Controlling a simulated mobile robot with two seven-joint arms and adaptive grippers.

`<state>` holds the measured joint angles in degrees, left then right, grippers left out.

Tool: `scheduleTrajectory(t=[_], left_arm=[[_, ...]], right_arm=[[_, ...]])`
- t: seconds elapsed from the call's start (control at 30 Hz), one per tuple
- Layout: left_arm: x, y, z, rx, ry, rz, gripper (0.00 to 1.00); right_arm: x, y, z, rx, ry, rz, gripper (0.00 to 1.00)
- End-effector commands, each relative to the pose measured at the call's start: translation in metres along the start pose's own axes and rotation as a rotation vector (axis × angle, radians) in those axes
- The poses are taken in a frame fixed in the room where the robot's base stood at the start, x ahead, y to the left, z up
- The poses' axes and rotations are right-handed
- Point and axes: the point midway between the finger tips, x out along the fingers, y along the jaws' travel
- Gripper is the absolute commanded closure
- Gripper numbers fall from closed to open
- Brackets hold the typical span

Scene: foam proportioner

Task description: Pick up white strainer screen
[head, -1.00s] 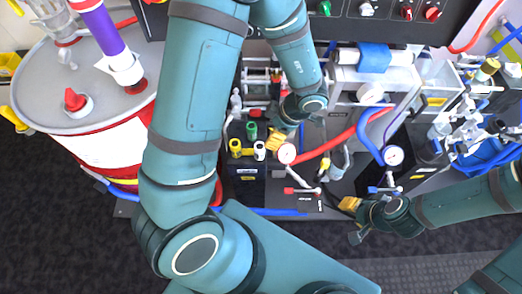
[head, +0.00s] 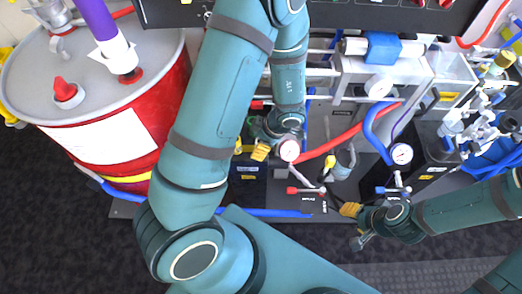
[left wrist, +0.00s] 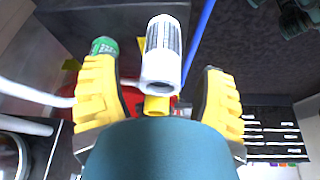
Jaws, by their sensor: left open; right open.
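The white strainer screen (left wrist: 162,52), a white cylinder with a dark mesh patch and an open end, shows in the left wrist view. My left gripper (left wrist: 158,68) is open, with one yellow finger on each side of the screen and a visible gap to both. I cannot tell how deep the screen lies between them. In the head view my left gripper (head: 250,149) is over the black block (head: 247,186), and it hides the screen. My right gripper (head: 354,226) is open and empty near the front edge of the skid.
A green-topped cylinder (left wrist: 104,46) is close to the left finger, and a yellow one (left wrist: 157,105) is just below the screen. A pressure gauge (head: 290,150) and a red hose (head: 345,140) are to the right. A red drum (head: 120,150) stands at left.

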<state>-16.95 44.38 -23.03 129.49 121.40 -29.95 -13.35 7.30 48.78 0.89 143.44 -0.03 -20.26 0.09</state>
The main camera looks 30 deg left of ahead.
Motion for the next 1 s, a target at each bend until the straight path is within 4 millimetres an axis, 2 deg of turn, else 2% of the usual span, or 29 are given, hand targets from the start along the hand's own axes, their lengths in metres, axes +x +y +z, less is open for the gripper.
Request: scheduleTrajectory(t=[0.17, 0.2, 0.27, 0.3, 0.4, 0.8, 1.0], left_arm=[[-0.001, 0.000, 0.000, 0.000, 0.000, 0.000, 0.29], [-0.001, 0.000, 0.000, 0.000, 0.000, 0.000, 0.35], [-0.001, 0.000, 0.000, 0.000, 0.000, 0.000, 0.56], [-0.001, 0.000, 0.000, 0.000, 0.000, 0.000, 0.70], [-0.001, 0.000, 0.000, 0.000, 0.000, 0.000, 1.00], [-0.001, 0.000, -0.001, 0.000, 0.000, -0.001, 1.00], [-0.011, 0.000, -0.005, 0.000, 0.000, -0.001, 1.00]], right_arm=[[-0.001, 0.000, 0.000, 0.000, 0.001, 0.000, 0.53], [-0.001, 0.000, 0.000, 0.000, 0.001, 0.000, 0.53], [-0.001, 0.000, -0.001, 0.000, 0.001, 0.000, 0.53], [-0.001, 0.000, -0.001, 0.000, 0.001, 0.000, 0.53], [-0.001, 0.000, -0.001, 0.000, 0.001, 0.000, 0.53], [-0.001, 0.000, 0.000, 0.000, 0.001, 0.000, 0.53], [-0.007, -0.003, 0.000, 0.000, -0.002, 0.000, 0.53]])
